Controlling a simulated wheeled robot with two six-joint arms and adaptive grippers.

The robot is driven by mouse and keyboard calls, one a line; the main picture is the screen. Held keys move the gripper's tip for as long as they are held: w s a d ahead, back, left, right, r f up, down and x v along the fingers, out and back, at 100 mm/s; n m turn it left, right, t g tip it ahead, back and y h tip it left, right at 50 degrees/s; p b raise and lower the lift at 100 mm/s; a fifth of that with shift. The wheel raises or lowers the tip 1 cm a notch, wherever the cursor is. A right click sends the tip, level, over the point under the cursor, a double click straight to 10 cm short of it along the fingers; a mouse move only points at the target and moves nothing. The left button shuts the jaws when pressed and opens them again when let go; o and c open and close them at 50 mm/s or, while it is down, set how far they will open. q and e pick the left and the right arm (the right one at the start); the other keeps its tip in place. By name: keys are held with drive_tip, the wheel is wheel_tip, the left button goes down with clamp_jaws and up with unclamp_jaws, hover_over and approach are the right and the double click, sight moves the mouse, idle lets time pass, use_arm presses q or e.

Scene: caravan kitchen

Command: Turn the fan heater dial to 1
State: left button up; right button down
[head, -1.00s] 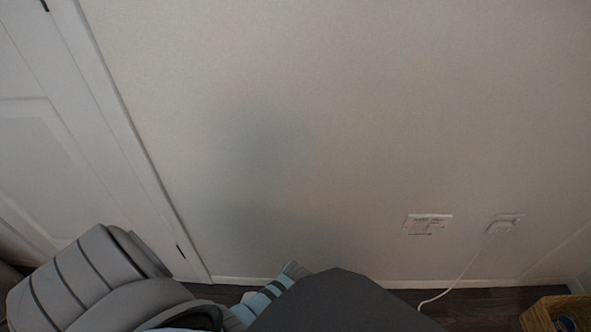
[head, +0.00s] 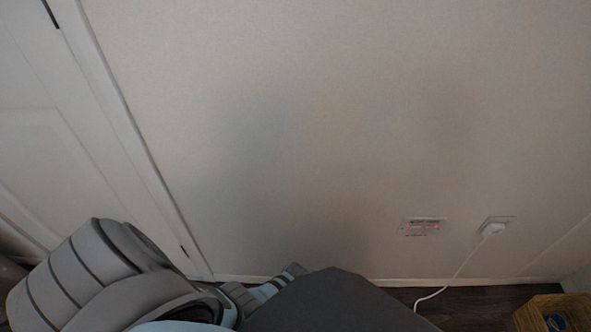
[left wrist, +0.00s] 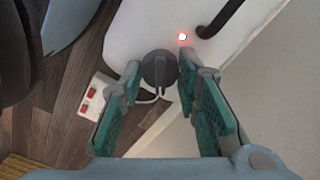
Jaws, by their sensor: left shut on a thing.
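The white fan heater (left wrist: 135,25) fills the top middle of the left wrist view. Its round dark dial (left wrist: 158,68) is on the near edge of the body. The dial's markings and pointer are too small to read. The heater and my left gripper do not show in the head view, where only my arm comes in at the lower left. My right gripper is in neither view.
A white power strip (left wrist: 96,95) with red switches lies on the wood floor (left wrist: 45,140) beside the heater. In the head view the wall (head: 330,140) has a switch plate (head: 422,227) and a white plug with cord (head: 493,229).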

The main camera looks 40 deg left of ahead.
use_arm(q)
drive_tip(key=shift+a+m, duration=0.1)
drive_tip(key=shift+m, duration=0.4)
drive_tip(key=o, duration=0.9)
wheel_tip(320, 180, up, 12)
idle(0.4)
